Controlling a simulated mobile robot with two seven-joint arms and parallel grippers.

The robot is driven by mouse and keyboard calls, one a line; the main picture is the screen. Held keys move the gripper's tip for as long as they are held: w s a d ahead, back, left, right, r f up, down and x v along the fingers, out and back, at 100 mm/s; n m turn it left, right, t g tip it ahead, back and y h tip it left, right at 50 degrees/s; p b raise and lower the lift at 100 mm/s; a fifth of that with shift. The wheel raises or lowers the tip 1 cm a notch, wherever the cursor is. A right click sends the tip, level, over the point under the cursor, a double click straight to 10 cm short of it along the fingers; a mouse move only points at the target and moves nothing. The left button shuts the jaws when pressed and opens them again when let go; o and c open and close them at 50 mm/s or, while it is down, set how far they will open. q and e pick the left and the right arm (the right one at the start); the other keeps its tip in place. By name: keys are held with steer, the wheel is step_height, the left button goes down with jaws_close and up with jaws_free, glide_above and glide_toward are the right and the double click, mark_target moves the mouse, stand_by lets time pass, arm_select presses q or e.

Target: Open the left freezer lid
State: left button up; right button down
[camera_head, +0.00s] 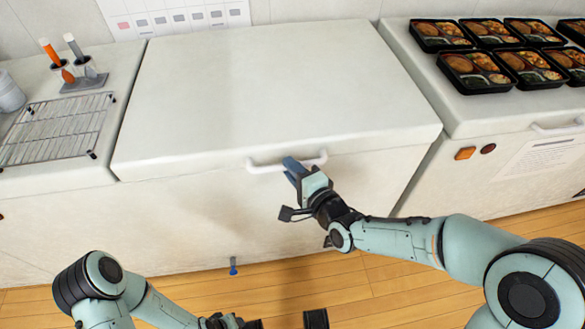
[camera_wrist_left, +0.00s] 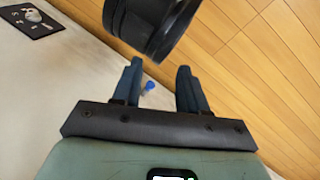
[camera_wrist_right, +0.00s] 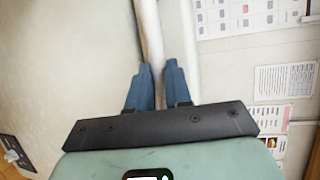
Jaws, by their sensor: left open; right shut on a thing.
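The left freezer lid (camera_head: 270,90) is a wide white panel in the middle of the head view. It lies down flat on the freezer body, with no clear gap along its front edge. A white bar handle (camera_head: 262,167) sits on that edge. My right gripper (camera_head: 292,165) is shut on the handle. In the right wrist view, the handle bar (camera_wrist_right: 148,35) runs between the blue fingers (camera_wrist_right: 157,78). My left gripper (camera_wrist_left: 158,75) is open and empty in the left wrist view, low in front of the freezer. In the head view it is mostly cut off.
A second white freezer at the right carries several filled bento trays (camera_head: 472,72). At the left, a counter holds a wire rack (camera_head: 58,128) and tools in a stand (camera_head: 85,80). A printed chart (camera_head: 175,15) hangs on the back wall. The lid's top is clear.

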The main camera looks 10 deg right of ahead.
arm_select(q)
steer(key=s+d+r+g+h+p, duration=0.1)
steer(key=s+d+r+g+p, duration=0.2)
steer(key=s+r+p, duration=0.7)
steer(key=w+r+t+p, duration=0.1)
steer(key=w+r+p, duration=1)
steer(key=r, duration=0.5)
steer(key=shift+w+m+p, duration=0.3)
steer(key=shift+m+p, duration=0.1)
steer(key=shift+p, duration=0.95)
arm_select(e)
steer(key=w+r, duration=0.4)
steer(key=r, duration=0.8)
steer(key=w+r+g, duration=0.1)
steer(key=w+r, duration=0.3)
steer(key=r, duration=0.9)
steer(key=w+r+g, duration=0.1)
steer(key=w+r, duration=0.3)
steer(key=r, duration=0.9)
steer(key=shift+w+m+h, duration=0.15)
steer(key=shift+m+h, duration=0.15)
steer(key=shift+m, duration=0.1)
